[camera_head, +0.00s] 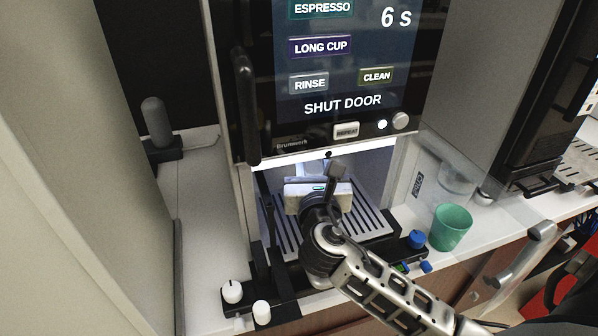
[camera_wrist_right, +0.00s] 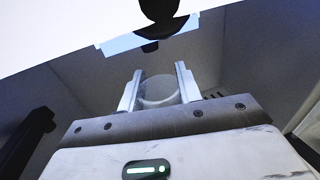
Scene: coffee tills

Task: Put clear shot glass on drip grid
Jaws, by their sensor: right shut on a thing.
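The clear shot glass (camera_wrist_right: 160,92) stands between the two fingers of my right gripper (camera_wrist_right: 159,88) in the right wrist view. The gripper is shut on it. In the head view my right gripper (camera_head: 318,188) reaches into the lit bay of the coffee machine, above the drip grid (camera_head: 376,218). There the glass is hidden behind my gripper and wrist, and I cannot tell its height over the grid. The slatted dark grid shows on both sides of my wrist. My left gripper is not in view.
The machine's screen (camera_head: 345,55) reads "SHUT DOOR". A transparent panel (camera_head: 490,215) with a grey handle (camera_head: 540,231) stands at the right. A green cup (camera_head: 452,228) and a clear cup (camera_head: 458,179) stand right of the bay. White knobs (camera_head: 232,291) are at front left.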

